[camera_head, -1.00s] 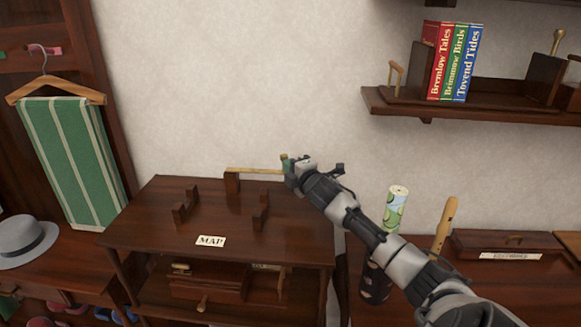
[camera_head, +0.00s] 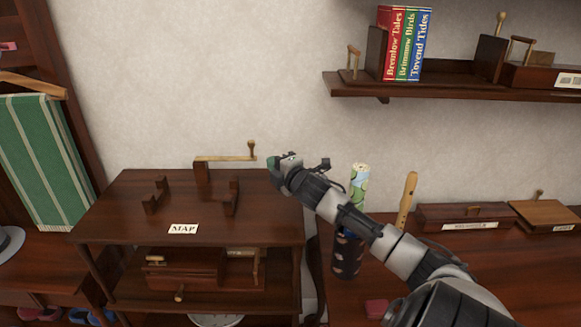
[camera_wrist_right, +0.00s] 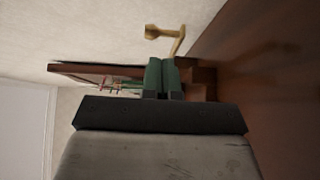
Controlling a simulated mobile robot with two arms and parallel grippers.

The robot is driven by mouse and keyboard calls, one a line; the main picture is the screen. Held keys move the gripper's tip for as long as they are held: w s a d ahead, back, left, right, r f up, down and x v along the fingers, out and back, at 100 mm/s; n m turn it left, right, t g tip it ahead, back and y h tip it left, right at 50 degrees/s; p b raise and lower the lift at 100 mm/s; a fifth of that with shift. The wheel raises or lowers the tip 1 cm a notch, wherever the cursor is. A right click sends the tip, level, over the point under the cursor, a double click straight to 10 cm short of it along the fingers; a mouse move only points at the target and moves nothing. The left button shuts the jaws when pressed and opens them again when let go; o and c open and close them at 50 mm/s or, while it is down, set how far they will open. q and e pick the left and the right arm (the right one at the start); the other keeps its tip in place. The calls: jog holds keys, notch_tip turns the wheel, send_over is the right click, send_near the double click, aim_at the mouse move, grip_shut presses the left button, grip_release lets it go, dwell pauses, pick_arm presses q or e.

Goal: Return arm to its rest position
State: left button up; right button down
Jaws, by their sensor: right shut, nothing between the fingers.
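My right gripper (camera_head: 272,168) is in the head view above the right end of the dark wooden cabinet top, in front of the pale wall. In the right wrist view its green fingers (camera_wrist_right: 161,76) are together with nothing between them. A brass crank handle (camera_head: 226,158) on a small wooden block stands at the back of the cabinet top, just left of the gripper. The handle also shows beyond the fingertips in the right wrist view (camera_wrist_right: 172,36). The gripper appears apart from it. My left gripper is in neither view.
The cabinet top (camera_head: 110,215) carries wooden brackets (camera_head: 156,196) and a MAP label (camera_head: 184,229). Right of it stand a dark holder (camera_head: 347,255) with a rolled map (camera_head: 359,183), and a wooden flute (camera_head: 407,200). A wall shelf (camera_head: 440,91) with books (camera_head: 405,45) hangs above.

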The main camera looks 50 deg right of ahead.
jog(key=s, duration=0.5)
jog(key=shift+s+d+r+b, duration=0.1)
jog(key=shift+s+r+b, duration=0.1)
jog(key=shift+b, duration=0.2)
